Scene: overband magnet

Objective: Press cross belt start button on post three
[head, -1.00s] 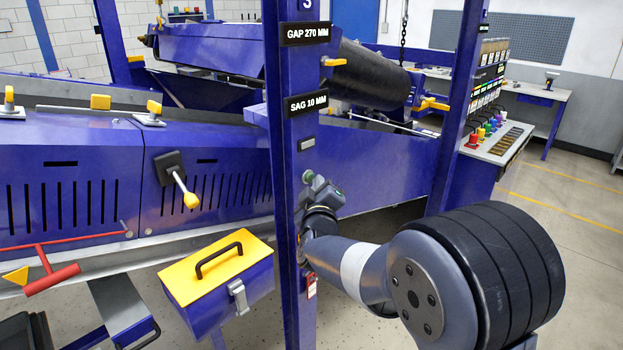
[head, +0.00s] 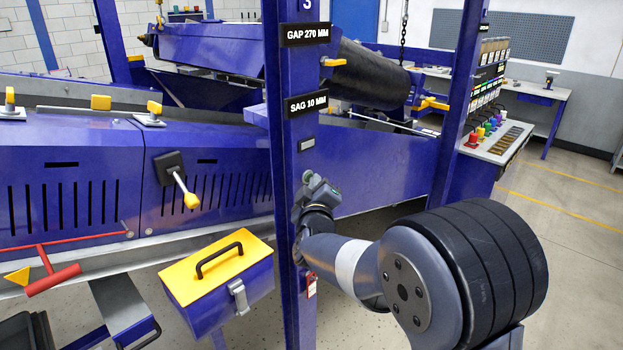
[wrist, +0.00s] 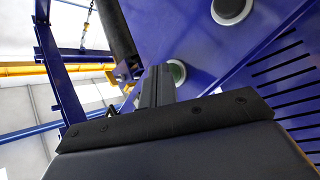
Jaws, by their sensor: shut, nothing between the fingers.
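Post three is the blue upright (head: 283,150) with a 3 at its top and GAP and SAG plates in the middle of the head view. A second ringed dark button (wrist: 230,8) is above and to the right, cut by the frame edge. In the head view my wrist is at the post, and the fingers are not clear. No button label is readable.
A yellow-lidded blue toolbox (head: 220,280) stands left of the post. A red tag or padlock (head: 311,286) hangs low on the post. A control desk (head: 495,145) with coloured buttons is at right. The blue conveyor guard (head: 70,180) fills the left; open floor lies right.

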